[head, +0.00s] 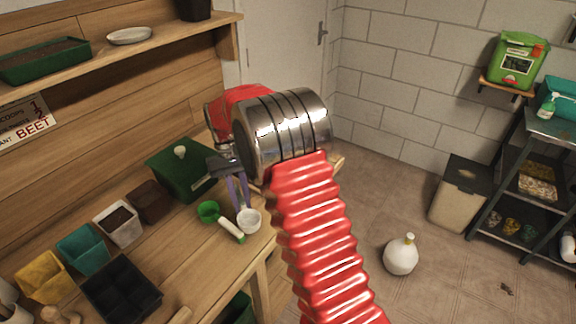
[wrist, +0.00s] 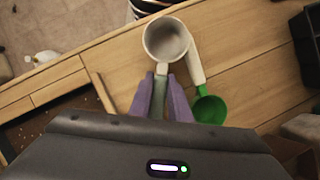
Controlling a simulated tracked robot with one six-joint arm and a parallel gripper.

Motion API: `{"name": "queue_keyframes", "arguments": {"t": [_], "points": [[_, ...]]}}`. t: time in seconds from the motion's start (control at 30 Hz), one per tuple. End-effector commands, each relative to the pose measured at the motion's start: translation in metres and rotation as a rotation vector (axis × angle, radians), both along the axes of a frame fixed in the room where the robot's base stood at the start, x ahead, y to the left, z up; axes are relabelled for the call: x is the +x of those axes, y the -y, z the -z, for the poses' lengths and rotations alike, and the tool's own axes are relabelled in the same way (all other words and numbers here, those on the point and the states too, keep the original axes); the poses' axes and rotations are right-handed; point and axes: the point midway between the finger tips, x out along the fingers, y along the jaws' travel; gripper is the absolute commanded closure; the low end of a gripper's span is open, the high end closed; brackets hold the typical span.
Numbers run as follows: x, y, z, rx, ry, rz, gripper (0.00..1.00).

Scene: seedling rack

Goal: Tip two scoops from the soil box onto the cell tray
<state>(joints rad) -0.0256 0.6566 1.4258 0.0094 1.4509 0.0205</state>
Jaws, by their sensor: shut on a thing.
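My gripper (head: 241,198) has purple fingers shut on the handle of a white scoop (head: 249,221) over the workbench. In the wrist view my gripper (wrist: 163,92) points at the scoop's round cup (wrist: 167,39), which looks empty. I cannot tell whether the scoop touches the bench. The black cell tray (head: 121,294) lies at the bench's near left, away from the gripper; its cells look dark and empty. A wooden-edged box of dark, speckled soil (wrist: 48,128), apparently the soil box, shows at the left of the wrist view. My arm hides that area in the head view.
A green scoop (head: 208,212) with a white handle lies right beside the held scoop. A lidded green box (head: 178,170), a brown pot (head: 150,203), a white soil-filled pot (head: 118,224), a teal pot (head: 82,250) and a yellow pot (head: 43,278) line the bench's back.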

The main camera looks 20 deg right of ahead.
Motion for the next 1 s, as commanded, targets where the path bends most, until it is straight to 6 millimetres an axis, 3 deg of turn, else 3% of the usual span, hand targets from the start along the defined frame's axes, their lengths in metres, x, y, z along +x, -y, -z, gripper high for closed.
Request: {"name": "queue_keyframes", "arguments": {"t": [0.63,1.0], "points": [[0.000,-0.001,-0.004,0.000,0.002,0.000,1.00],[0.001,0.000,-0.061,0.000,0.004,0.001,1.00]]}}
